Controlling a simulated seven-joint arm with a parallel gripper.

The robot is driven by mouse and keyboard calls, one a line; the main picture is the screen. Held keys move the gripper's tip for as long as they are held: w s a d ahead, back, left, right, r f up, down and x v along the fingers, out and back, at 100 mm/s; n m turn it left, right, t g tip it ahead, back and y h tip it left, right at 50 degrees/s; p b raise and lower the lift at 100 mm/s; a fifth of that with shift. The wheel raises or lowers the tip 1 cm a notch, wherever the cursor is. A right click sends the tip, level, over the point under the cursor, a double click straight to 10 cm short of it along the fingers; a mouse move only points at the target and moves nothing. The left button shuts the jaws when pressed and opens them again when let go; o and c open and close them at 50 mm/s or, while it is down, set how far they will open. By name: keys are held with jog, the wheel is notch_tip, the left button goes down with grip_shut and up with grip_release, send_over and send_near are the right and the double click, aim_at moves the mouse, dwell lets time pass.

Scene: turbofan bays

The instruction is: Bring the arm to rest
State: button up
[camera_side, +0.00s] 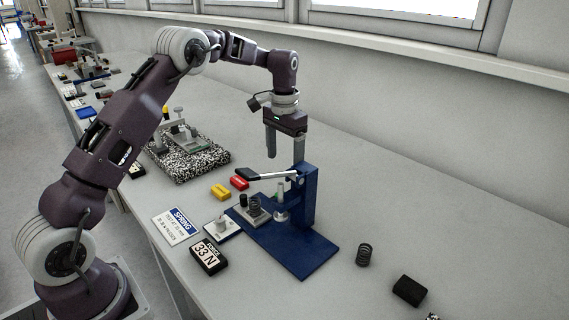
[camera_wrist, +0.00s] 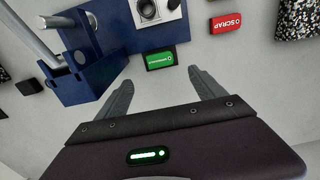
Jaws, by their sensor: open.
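My gripper (camera_side: 284,157) hangs fingers-down just above and behind the blue lever press (camera_side: 310,254) in the side view. In the wrist view my gripper (camera_wrist: 160,76) has its two fingers spread apart, with nothing between them. A green block (camera_wrist: 160,60) lies on the table beyond the fingertips, beside the press (camera_wrist: 75,85).
A yellow block (camera_side: 220,191) and a red SCRAP block (camera_side: 240,183) lie left of the press. A force display (camera_side: 208,258) reading 33 N and a SPRING card (camera_side: 176,224) lie nearer. A speckled plate (camera_side: 205,160) carries a fixture. Table at right back is clear.

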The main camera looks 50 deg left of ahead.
jog(key=s+d+r+t, duration=0.1)
jog(key=s+d+r, duration=0.3)
jog(key=s+r, duration=0.35)
jog(key=s+d+r+t, duration=0.25)
jog(key=s+r, duration=0.35)
jog(key=r, duration=0.3)
jog(key=s+d+f+t, duration=0.1)
jog(key=s+d, duration=0.2)
jog(key=s, duration=0.8)
jog(key=s+d+f+t, duration=0.1)
jog(key=s+d, duration=0.2)
jog(key=s, duration=0.8)
jog(key=shift+s+f, duration=0.2)
jog(key=shift+f, duration=0.2)
jog(key=shift+d, duration=0.1)
